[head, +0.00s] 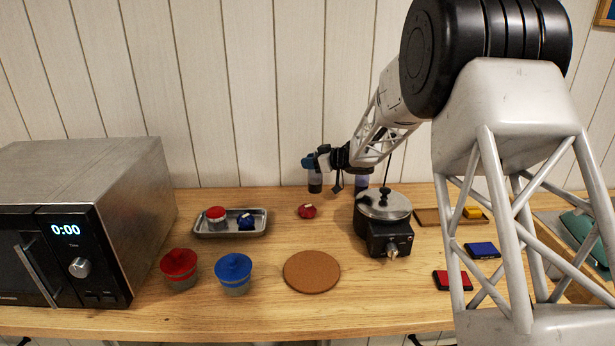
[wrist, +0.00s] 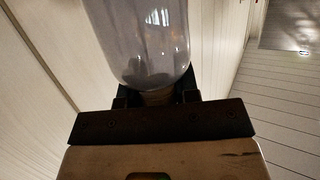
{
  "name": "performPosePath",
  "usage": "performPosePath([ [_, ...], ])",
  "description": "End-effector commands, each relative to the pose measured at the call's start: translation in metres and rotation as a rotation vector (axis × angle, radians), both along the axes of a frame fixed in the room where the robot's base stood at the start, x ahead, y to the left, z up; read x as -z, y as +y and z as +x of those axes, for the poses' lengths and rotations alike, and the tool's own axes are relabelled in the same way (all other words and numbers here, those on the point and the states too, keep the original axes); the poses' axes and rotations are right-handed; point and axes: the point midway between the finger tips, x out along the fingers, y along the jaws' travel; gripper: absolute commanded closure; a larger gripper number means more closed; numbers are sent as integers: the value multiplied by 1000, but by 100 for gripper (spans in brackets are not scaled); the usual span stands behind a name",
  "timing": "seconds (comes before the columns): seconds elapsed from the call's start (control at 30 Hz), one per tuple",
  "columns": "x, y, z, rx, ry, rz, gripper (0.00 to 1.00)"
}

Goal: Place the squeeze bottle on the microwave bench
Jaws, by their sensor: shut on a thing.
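A clear, greyish squeeze bottle (wrist: 145,40) fills the top middle of the wrist view. Its narrow end sits between the dark jaws of my gripper (wrist: 155,98), which are shut on it. In the head view my gripper (head: 338,160) is at the back of the bench, near the wall, left of and behind the dark pot. Two small bottle-like shapes show beside it, one on its left (head: 315,181) and one on its right (head: 362,182); I cannot tell which is held. The wooden microwave bench (head: 300,325) runs across the head view.
The microwave (head: 85,220) stands at left. A metal tray (head: 262,230), a red pot (head: 179,268), a blue pot (head: 233,272), a cork mat (head: 311,271) and a small red item (head: 307,211) are on the bench. The lidded cooker (head: 388,235) stands near my gripper. Bare wood lies around the mat.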

Motion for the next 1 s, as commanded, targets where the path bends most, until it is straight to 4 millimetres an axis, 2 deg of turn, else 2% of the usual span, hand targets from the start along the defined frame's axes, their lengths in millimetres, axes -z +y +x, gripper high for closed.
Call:
performPosePath([
  [0.1, 6, 0, 0, 0, 0, 1, 100],
  [0.47, 8, 0, 0, 0, 0, 1, 100],
  [0.8, 39, 0, 0, 0, 0, 0, 100],
  [1.0, 43, 0, 0, 1, -2, 0, 100],
])
